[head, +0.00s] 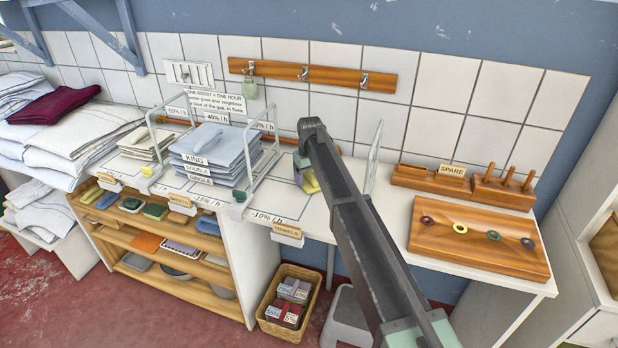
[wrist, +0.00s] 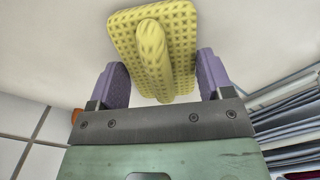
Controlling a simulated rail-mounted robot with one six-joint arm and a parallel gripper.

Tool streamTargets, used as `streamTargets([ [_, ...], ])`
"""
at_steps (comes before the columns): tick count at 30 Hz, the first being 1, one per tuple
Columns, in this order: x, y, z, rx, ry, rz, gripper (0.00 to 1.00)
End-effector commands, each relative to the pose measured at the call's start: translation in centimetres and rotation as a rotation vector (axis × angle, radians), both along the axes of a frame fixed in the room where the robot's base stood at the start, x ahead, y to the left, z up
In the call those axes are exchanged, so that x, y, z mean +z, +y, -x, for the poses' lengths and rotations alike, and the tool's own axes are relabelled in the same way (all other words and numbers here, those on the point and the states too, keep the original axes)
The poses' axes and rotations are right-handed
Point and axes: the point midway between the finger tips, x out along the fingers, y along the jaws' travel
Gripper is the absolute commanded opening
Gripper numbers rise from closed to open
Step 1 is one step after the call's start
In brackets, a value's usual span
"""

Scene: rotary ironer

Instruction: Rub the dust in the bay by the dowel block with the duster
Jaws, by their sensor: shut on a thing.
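The duster (wrist: 118,32) is a yellow, dimpled pad with a rounded yellow handle. In the wrist view it sits between the purple finger pads of my gripper (wrist: 155,82), which is shut on it. In the head view, my gripper (head: 305,174) and the yellow duster (head: 311,184) are partly hidden by my arm. They are over the white counter bay behind the TOWELS label, between wire dividers. A wooden block with upright dowels (head: 503,190) stands at the right, by the SPARE sign. I cannot make out dust; my arm hides part of the counter.
A stack of folded grey-blue linen (head: 215,150) lies to the left. A wooden board with coloured rings (head: 478,240) lies at the right. A wicker basket (head: 287,300) stands on the floor below.

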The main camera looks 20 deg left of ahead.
Motion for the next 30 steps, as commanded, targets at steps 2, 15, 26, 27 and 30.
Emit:
streamTargets([
  [2, -0.1, 0.0, 0.5, 0.001, 0.000, 0.000, 0.55],
  [15, -0.3, 0.0, 3.9, 0.000, 0.001, 0.000, 0.55],
  [26, -0.2, 0.0, 7.1, 0.002, 0.003, 0.000, 0.55],
  [27, -0.2, 0.0, 7.5, 0.001, 0.003, 0.000, 0.55],
  [30, -0.1, 0.0, 7.8, 0.001, 0.002, -0.001, 0.55],
])
